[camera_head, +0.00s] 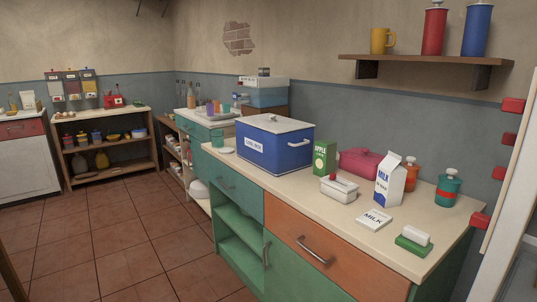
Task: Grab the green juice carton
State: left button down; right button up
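A green juice carton (324,157) with "APPLE" lettering stands upright on the counter (300,184), just right of a blue box with a white lid. A pink lidded dish is close to its right side, and a small white box is in front of it to the right. Neither of my grippers shows in the head view, so I cannot see whether they are open or shut.
On the counter are the blue box (274,147), pink dish (361,163), white box (339,188), milk carton (390,180), flat milk packet (374,219), green sponge-like item (413,245) and teal jar (447,188). A wall shelf (425,59) hangs above. The tiled floor (120,235) at left is clear.

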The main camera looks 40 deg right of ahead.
aim_at(324, 150)
jog(key=u, duration=0.3)
jog(key=i, duration=1.3)
jog(key=z, duration=0.15)
